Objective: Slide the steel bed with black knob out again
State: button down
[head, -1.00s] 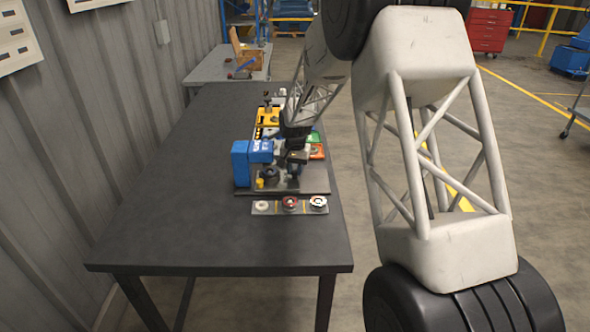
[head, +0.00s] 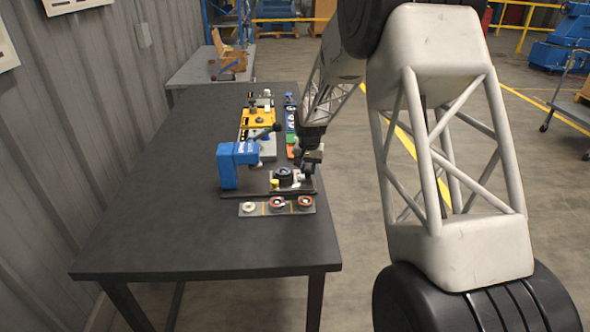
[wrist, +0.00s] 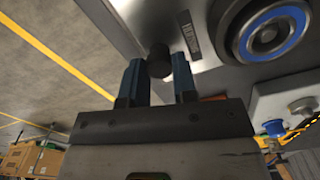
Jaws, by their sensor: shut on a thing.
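The steel bed (head: 275,187) sticks out to the right of the blue press (head: 230,165) in the head view. A dark round part with a blue ring sits on it. In the wrist view the bed's bare metal (wrist: 213,22) fills the top, with the ring part (wrist: 270,32) at right. The black knob (wrist: 158,62) stands at the bed's edge, between my two blue fingertips. My gripper (wrist: 155,75) is shut on the knob. In the head view my gripper (head: 310,165) is at the bed's right end, and the knob is too small to make out.
A grey strip (head: 250,211) with several round parts lies in front of the press. Behind it stand a yellow fixture (head: 257,120) and green and orange blocks (head: 292,145). The left and front of the dark table (head: 160,220) are clear.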

jog(key=shift+d, duration=0.7)
jog(key=c, duration=0.9)
grip_release()
jog(key=shift+r, duration=0.15)
notch_tip(320, 180, up, 8)
jog(key=shift+f, duration=0.25)
jog(key=shift+s+r, duration=0.1)
